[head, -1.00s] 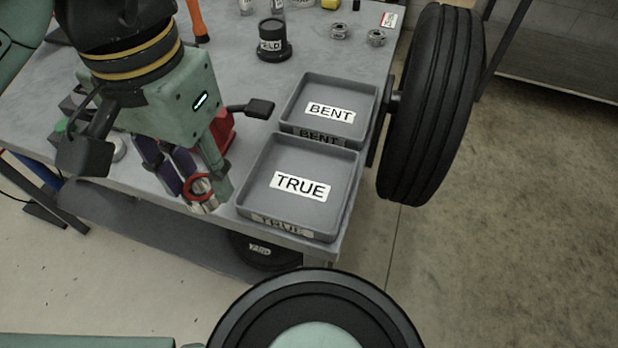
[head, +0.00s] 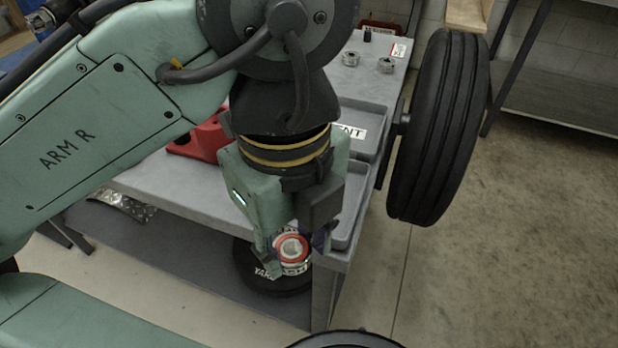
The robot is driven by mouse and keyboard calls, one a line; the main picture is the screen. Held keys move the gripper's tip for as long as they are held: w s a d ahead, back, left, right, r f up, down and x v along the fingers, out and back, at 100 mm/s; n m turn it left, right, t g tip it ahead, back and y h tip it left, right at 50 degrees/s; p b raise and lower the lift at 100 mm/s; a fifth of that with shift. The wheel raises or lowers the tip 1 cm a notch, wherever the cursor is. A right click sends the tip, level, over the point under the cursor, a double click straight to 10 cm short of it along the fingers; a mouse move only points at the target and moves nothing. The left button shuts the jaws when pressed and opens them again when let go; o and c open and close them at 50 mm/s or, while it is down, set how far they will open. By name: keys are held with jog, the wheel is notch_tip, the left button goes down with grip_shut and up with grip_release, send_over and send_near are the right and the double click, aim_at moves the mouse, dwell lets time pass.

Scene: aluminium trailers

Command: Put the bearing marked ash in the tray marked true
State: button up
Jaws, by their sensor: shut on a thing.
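My gripper (head: 295,252) is shut on a bearing (head: 292,247) with a red ring and a metal rim. Any marking on this bearing is too small to read. The tray marked true (head: 349,215) is mostly hidden behind my gripper; only its right side shows and its label is hidden. In the picture, the held bearing is left of and below the visible part of that tray, by the table's front edge. Its height above the table cannot be told. The tray marked bent (head: 372,113) lies behind, with part of its label showing.
Two metal bearings (head: 350,58) (head: 386,65) sit at the table's back. A red object (head: 205,138) stands left of my gripper. A large black tyre (head: 437,130) stands right of the trays. A dark disc (head: 262,285) with a partly hidden label lies below the tabletop.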

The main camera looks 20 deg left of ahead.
jog(key=w+a, duration=0.1)
jog(key=w, duration=0.3)
jog(key=w+a+f, duration=0.1)
jog(key=w+a, duration=0.1)
jog(key=w, duration=0.2)
jog(key=w+a+p, duration=0.1)
jog(key=w+a, duration=0.1)
jog(key=w, duration=0.3)
jog(key=shift+a+f, duration=0.2)
jog(key=shift+w+f, duration=0.1)
jog(key=shift+f, duration=1.7)
jog(key=shift+f, duration=0.15)
jog(key=o, duration=1.2)
notch_tip(320, 180, up, 12)
jog(key=p, duration=0.1)
jog(key=shift+r, duration=0.25)
